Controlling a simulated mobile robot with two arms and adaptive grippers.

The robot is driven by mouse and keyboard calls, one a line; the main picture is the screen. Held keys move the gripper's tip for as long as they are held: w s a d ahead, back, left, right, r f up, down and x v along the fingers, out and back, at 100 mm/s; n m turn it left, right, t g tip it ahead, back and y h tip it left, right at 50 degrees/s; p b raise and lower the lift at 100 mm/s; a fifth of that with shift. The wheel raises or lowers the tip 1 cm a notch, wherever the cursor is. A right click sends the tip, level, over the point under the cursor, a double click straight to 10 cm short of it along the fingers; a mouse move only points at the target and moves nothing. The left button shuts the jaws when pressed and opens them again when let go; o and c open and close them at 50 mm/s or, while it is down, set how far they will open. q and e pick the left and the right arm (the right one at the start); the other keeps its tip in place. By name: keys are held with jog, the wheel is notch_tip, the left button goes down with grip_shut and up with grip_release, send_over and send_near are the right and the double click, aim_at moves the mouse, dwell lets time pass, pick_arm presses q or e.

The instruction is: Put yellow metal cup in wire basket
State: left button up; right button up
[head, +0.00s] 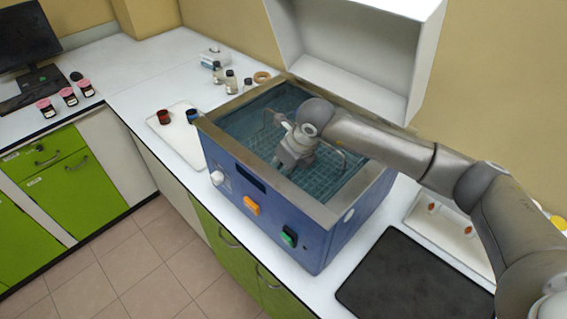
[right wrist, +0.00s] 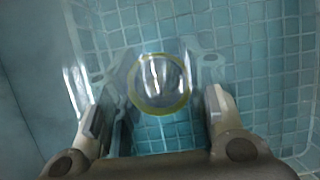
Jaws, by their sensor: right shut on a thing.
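My right gripper (head: 287,164) reaches down into the water bath with a blue housing. In the right wrist view its fingers (right wrist: 155,115) stand either side of a round cup with a yellow rim (right wrist: 158,112), and they are shut on it. The cup's inside looks shiny and glassy. The cup is hidden behind the gripper in the head view. The wire basket (head: 325,184) lies in the bath, and its mesh shows below the cup in the wrist view (right wrist: 240,55). I cannot tell whether the cup touches the basket floor. My left gripper is out of view.
The bath's metal rim (head: 250,168) surrounds the basket. A white tray (head: 180,140) at left holds a red cup (head: 165,117) and a blue cup (head: 192,115). Glass bottles (head: 231,82) stand behind. A black mat (head: 415,285) and another white tray (head: 450,235) lie at right.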

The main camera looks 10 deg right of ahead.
jog(key=shift+s+d, duration=0.1)
jog(key=shift+f, duration=0.1)
jog(key=shift+f+b, duration=0.15)
jog(key=shift+b, duration=0.15)
jog(key=o, duration=0.8)
jog(key=shift+r+p, duration=0.3)
jog(key=shift+p, duration=0.05)
jog(key=shift+s+d+r+b, duration=0.1)
jog(key=shift+r+b, duration=0.25)
jog(key=b+v, duration=0.3)
jog(key=v, duration=0.8)
jog(key=shift+s, duration=0.15)
